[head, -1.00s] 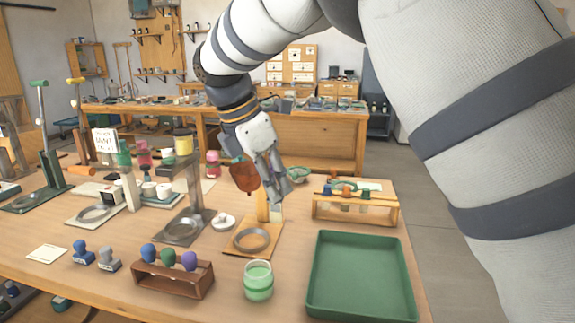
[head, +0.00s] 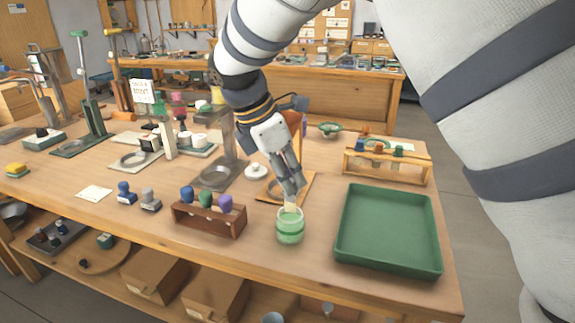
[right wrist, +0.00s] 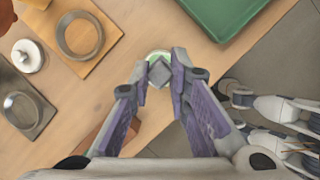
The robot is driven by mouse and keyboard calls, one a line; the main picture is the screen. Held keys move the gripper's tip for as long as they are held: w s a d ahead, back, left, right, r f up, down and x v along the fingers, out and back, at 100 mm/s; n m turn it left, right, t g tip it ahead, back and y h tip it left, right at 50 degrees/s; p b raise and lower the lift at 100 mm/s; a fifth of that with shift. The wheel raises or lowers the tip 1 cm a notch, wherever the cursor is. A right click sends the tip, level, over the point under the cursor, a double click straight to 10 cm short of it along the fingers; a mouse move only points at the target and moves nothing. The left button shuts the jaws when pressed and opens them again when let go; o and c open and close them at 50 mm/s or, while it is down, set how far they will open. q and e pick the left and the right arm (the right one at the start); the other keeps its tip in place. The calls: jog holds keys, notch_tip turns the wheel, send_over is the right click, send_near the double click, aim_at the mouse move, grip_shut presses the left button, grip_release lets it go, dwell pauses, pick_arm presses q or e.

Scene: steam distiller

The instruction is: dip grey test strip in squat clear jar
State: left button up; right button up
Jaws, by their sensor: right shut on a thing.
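The squat clear jar (head: 290,228) holds green liquid and stands near the table's front edge, left of the green tray. My right gripper (head: 291,192) is directly above it, fingers pointing down. It is shut on the grey test strip (head: 290,206), whose pale lower part shows below the fingertips at the jar's mouth. I cannot tell whether its tip touches the liquid. In the right wrist view the strip's grey end (right wrist: 160,73) shows between the fingertips (right wrist: 160,78), with the jar's rim (right wrist: 158,54) partly hidden behind it. My left gripper is not in view.
A green tray (head: 430,255) lies right of the jar. A wooden rack with coloured stoppers (head: 208,222) stands close on its left. A wooden stand with a ring (head: 304,182) is behind it, and another rack (head: 388,178) is at the back right.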

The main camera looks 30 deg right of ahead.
jog(key=shift+f, duration=2.35)
dwell(1.3)
jog(key=shift+r+p, duration=0.35)
jog(key=shift+r, duration=2.7)
jog(key=shift+r, duration=2.5)
